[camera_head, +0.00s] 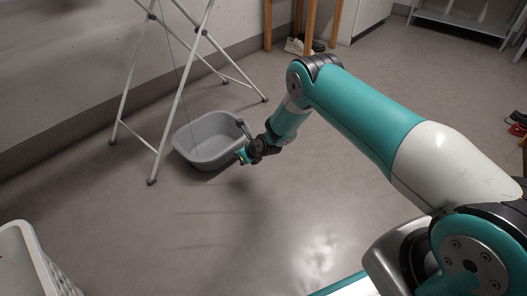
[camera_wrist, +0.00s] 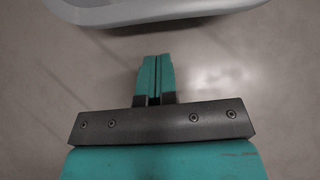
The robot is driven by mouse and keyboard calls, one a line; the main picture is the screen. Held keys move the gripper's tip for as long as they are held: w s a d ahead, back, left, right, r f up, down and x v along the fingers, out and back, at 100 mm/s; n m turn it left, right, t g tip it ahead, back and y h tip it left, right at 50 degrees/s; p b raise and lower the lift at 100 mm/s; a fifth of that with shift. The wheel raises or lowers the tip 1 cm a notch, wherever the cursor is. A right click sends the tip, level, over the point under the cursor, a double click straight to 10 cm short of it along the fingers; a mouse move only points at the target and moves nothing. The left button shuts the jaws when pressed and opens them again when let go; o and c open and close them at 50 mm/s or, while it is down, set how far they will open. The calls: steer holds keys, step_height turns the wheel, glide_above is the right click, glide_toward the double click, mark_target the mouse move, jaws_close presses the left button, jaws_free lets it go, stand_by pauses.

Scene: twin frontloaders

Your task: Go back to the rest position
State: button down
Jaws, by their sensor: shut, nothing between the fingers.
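My gripper (camera_wrist: 155,75) shows in the wrist view with its two teal fingers together and nothing between them. Bare grey floor lies around and beyond the fingertips there. In the head view my gripper (camera_head: 242,157) is at the end of the outstretched teal and white arm, by the right side of a grey basin (camera_head: 190,137). The basin's rim also shows at the top of the wrist view (camera_wrist: 150,12), apart from the fingertips. The basin looks empty, though its near right side is partly covered by my wrist.
A white folding rack (camera_head: 167,130) stands over and beside the basin, its legs on the floor. A white basket (camera_head: 38,262) is at the lower left. Shoes (camera_head: 298,46) and wooden legs (camera_head: 268,25) are at the back. The floor in the middle is clear.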

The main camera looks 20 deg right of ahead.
steer(key=p+v, duration=0.6)
steer(key=v, duration=0.3)
steer(key=s+a+r+n+g+p, duration=0.1)
steer(key=s+a+r+n+p, duration=0.15)
steer(key=r+n, duration=0.6)
steer(key=s+a+r+n+g+y+p, duration=0.1)
steer(key=s+a+r+n+g, duration=0.15)
steer(key=r, duration=1.15)
steer(key=s+a+r+n+p, duration=0.2)
steer(key=s+r+n, duration=0.3)
steer(key=r, duration=0.6)
steer(key=s+d+r+n+g+h+p, duration=0.1)
steer(key=s+r+n+g+p, duration=0.15)
steer(key=s+r+n, duration=0.9)
steer(key=s+d+r+n+g+p, duration=0.1)
steer(key=s+r+n+g+p, duration=0.15)
steer(key=s+r+n, duration=0.95)
steer(key=s+r+m+p, duration=0.1)
steer(key=s+r+p, duration=0.1)
steer(key=r+p, duration=1.5)
steer(key=s+r+m+p, duration=0.1)
steer(key=r+p, duration=1.6)
steer(key=p, duration=0.4)
steer(key=shift+s+r+t, duration=0.15)
steer(key=shift+s+t, duration=0.2)
steer(key=shift+s, duration=0.05)
